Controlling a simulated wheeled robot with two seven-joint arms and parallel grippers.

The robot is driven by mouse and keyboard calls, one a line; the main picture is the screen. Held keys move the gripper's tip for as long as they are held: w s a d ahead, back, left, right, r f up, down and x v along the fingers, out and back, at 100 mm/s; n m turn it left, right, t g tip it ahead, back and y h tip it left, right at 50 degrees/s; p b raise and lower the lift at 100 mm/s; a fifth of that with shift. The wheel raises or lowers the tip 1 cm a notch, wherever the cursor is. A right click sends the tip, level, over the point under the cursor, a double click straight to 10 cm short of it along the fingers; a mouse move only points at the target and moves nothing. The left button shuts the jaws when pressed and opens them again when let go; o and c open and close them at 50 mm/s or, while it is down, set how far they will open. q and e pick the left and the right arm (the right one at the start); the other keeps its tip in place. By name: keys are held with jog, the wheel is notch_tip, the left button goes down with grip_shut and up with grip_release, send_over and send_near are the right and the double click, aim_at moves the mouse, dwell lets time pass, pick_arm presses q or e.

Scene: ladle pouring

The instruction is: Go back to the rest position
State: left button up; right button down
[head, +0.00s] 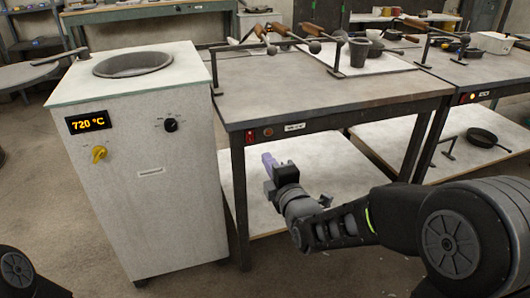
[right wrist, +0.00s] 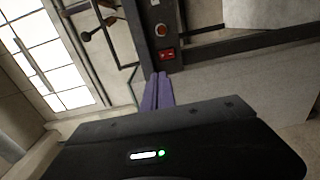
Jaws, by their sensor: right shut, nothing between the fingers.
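My right gripper (head: 268,160) comes in from the right in the head view and is held in front of the workbench, below its top. Its purple fingers are together with nothing between them; they also show in the right wrist view (right wrist: 158,92). My left gripper is not in view; only a dark part of my body shows at the lower left. Ladles (head: 290,35) with wooden handles lie across a rack at the back of the workbench (head: 300,85), apart from my gripper.
A white furnace cabinet (head: 150,190) reading 720 °C stands left of the workbench, with a round opening (head: 132,65) on top. A dark crucible (head: 359,52) stands on the bench. A pan (head: 481,138) sits on the lower shelf at right. Floor (head: 60,200) is clear at left.

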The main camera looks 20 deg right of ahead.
dwell(0.4)
jog(key=s+a+f+m+g, duration=0.3)
jog(key=f+m, duration=0.1)
jog(key=f, duration=0.4)
jog(key=s+a+f+m+g+y, duration=0.1)
jog(key=s+a+f+m+g, duration=0.15)
jog(key=f+m, duration=0.4)
jog(key=s+a+f+m+g, duration=0.2)
jog(key=s+a+f+g, duration=0.1)
jog(key=f, duration=0.6)
jog(key=s+a+f+m+g+y, duration=0.2)
jog(key=s+f+m+g, duration=0.65)
jog(key=s+f, duration=1.4)
notch_tip(320, 180, up, 28)
jog(key=s+a+p, duration=0.1)
jog(key=s+p, duration=0.1)
jog(key=p, duration=2.4)
jog(key=shift+s+p, duration=0.2)
jog(key=shift+p, duration=0.1)
